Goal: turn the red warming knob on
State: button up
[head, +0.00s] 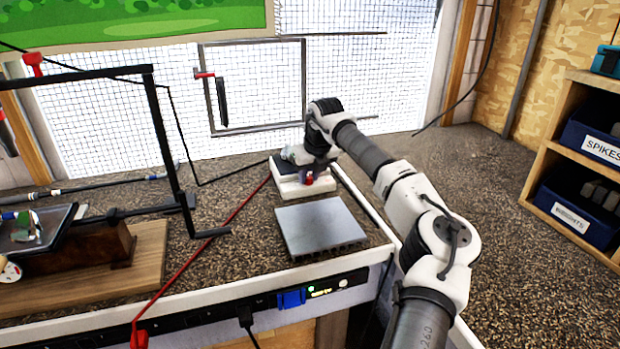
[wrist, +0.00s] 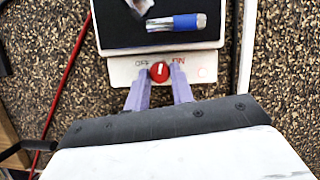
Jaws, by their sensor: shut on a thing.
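The red knob (wrist: 159,71) is on the front panel of a white warming box (wrist: 120,72). Its white mark stands about upright in the wrist view, between the printed words OFF on the left and ON on the right. My gripper (wrist: 160,76) has its two purple fingers on either side of the knob and is shut on it. In the head view the knob (head: 309,180) shows as a small red spot at the front of the box (head: 289,189), below my gripper (head: 318,171). The fingertips are hard to make out there.
A dark tray recess (wrist: 125,32) in the box holds a blue-and-silver cylinder (wrist: 178,23). A grey slab (head: 320,227) lies in front. A red cord (head: 233,217) runs left of the box, near a black frame (head: 165,140). Speckled bench is clear to the right.

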jog(key=shift+a+m+t+h+b, duration=0.15)
jog(key=shift+m+h+b, duration=0.35)
jog(key=shift+m+b, duration=0.6)
jog(key=shift+a+m+t+h+b, duration=0.15)
jog(key=shift+m+h+b, duration=0.4)
jog(key=shift+m, duration=0.95)
jog(key=shift+d, duration=0.1)
jog(key=o, duration=1)
jog(key=shift+r, duration=0.1)
jog(key=b+v, duration=0.2)
jog(key=v, duration=1.1)
jog(key=shift+s+r, duration=0.15)
jog(key=shift+r, duration=0.2)
jog(key=shift+f, duration=0.1)
